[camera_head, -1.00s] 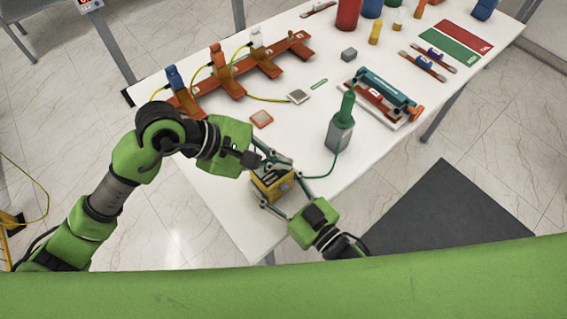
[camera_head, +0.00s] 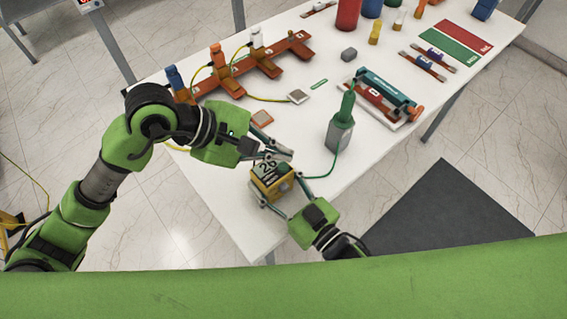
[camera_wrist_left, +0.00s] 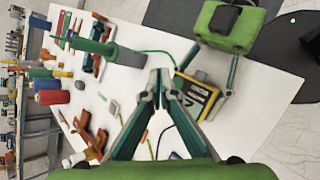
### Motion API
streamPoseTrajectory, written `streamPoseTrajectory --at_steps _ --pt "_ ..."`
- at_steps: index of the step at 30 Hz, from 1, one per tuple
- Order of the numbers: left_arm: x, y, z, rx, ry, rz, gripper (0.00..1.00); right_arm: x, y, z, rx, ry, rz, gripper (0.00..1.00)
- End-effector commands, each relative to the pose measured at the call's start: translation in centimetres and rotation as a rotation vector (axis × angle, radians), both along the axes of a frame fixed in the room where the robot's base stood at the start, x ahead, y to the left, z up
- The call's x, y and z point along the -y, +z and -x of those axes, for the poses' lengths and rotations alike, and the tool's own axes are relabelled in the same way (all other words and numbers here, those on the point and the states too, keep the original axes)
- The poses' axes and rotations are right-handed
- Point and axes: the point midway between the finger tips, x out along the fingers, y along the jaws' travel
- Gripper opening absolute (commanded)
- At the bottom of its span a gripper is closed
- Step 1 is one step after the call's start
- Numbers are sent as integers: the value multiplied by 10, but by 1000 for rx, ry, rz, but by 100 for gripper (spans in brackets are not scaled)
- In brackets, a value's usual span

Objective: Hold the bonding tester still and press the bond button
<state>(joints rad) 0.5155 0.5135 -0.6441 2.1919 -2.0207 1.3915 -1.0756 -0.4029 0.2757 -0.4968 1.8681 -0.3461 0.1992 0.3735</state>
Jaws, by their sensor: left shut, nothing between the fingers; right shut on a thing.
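The bonding tester (camera_head: 274,188) is a yellow box with a dark top, near the table's front edge. Its grey-green face shows large dark characters. It also shows in the left wrist view (camera_wrist_left: 205,91). My right gripper (camera_head: 281,192) is shut on it from the front, one finger on each side. My left gripper (camera_head: 289,155) is shut and empty, its tips just behind and above the tester. In the left wrist view its closed tips (camera_wrist_left: 160,76) are beside the tester. A dark green round piece on the tester's top may be the bond button; I cannot tell surely.
A green-handled probe (camera_head: 347,106) stands in a grey holder (camera_head: 339,132), with a green cable running toward the tester. A brown bar (camera_head: 245,72) with clamps and yellow-green wires lies behind my left arm. A teal-handled device (camera_head: 390,88) sits at right.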

Motion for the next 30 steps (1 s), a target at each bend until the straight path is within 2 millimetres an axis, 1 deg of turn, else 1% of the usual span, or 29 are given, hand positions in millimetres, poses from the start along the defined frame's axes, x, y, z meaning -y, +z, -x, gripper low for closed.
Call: streamPoseTrajectory --at_steps 6,11,30 --pt "0 23 -1 2 1 0 0 0 0 0 -1 0 1 19" --pt "0 32 0 2 1 -1 0 0 -1 0 -1 0 1 19" --pt "0 33 0 0 1 -1 0 0 0 0 -1 0 1 19"
